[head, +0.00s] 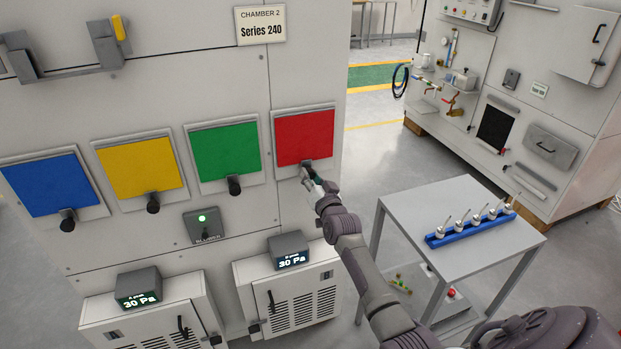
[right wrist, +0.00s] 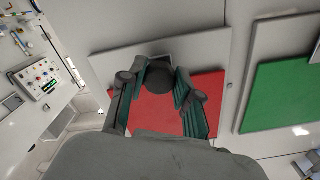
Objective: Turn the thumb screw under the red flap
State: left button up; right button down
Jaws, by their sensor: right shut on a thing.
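The red flap (head: 305,137) is the rightmost of the coloured flaps on the chamber wall and lies flat against its plate. In the right wrist view the flap (right wrist: 158,119) shows behind my fingers. The black thumb screw (right wrist: 157,84) under it sits between the fingertips of my right gripper (right wrist: 158,92). The gripper is shut on the screw's round head, a finger on each side. In the head view my right gripper (head: 311,174) reaches the lower edge of the red flap and mostly hides the screw. My left gripper is not in view.
Blue (head: 46,186), yellow (head: 141,168) and green (head: 225,152) flaps sit to the left, each with a black knob below. Two pressure displays reading 30 Pa stand on low cabinets below. A grey table (head: 425,204) with a blue rack (head: 470,228) stands at right.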

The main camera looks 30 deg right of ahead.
jog(key=c, duration=0.8)
grip_release()
jog(key=shift+s+a+f, duration=0.15)
jog(key=shift+a+f, duration=0.1)
jog(key=shift+f, duration=0.45)
jog(key=r+v, duration=0.1)
jog(key=v, duration=1.2)
jog(key=shift+d, duration=0.3)
jog(key=s+a+f+n+g+y, duration=0.1)
jog(key=s+a+f+n+g, duration=0.2)
jog(key=f, duration=0.9)
jog(key=s+a+f+g+y, duration=0.15)
jog(key=s+a+f, duration=0.35)
jog(key=f, duration=0.6)
jog(key=s+a+f+n+g+y, duration=0.15)
jog(key=s+f+g, duration=0.3)
jog(key=f, duration=0.75)
jog(key=s+a+f+n+g, duration=0.2)
jog(key=s+f, duration=0.4)
jog(key=s, duration=0.6)
jog(key=s+a+f+n+g, duration=0.2)
jog(key=s+f, duration=0.4)
jog(key=s, duration=0.6)
jog(key=s+a+f+n+g, duration=0.2)
jog(key=s+f, duration=0.4)
jog(key=s, duration=0.6)
jog(key=shift+a+f+g, duration=0.35)
jog(key=shift+g, duration=0.35)
